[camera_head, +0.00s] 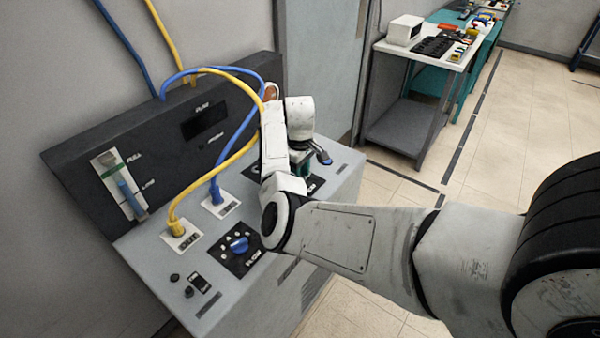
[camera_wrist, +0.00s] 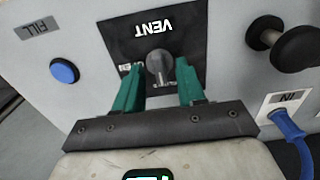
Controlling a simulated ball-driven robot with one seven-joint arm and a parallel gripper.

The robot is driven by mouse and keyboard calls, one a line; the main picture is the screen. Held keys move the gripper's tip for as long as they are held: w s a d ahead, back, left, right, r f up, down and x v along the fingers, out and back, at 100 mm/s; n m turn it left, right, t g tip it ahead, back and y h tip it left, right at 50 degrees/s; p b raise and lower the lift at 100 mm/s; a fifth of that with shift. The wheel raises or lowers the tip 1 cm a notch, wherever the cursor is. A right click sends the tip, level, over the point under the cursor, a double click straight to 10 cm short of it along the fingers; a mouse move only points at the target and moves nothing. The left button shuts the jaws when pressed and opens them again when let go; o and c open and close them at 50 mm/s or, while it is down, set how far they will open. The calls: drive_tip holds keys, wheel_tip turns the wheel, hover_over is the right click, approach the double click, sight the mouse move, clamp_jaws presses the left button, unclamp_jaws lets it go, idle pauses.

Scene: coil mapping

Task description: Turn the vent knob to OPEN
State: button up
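The vent knob (camera_wrist: 158,66) is a grey, rounded knob on a black square plate (camera_wrist: 125,32) marked VENT, which reads upside down in the wrist view. A small white label at the plate's left edge is partly hidden. My gripper (camera_wrist: 160,78) has two green fingers, spread apart with one on each side of the knob. I cannot tell whether either finger touches it. In the head view my gripper (camera_head: 303,168) is over the far right part of the grey panel top, and my arm hides much of it and the knob.
A blue button (camera_wrist: 64,71) by a FILL label, a black round knob (camera_wrist: 296,48) and a blue plug (camera_wrist: 289,124) surround the plate. Yellow (camera_head: 178,205) and blue (camera_head: 216,180) cables arch over the panel. A blue knob (camera_head: 238,244) sits near the front.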

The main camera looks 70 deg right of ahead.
drive_tip(key=shift+f, duration=0.25)
drive_tip(key=shift+c, duration=0.4)
clamp_jaws()
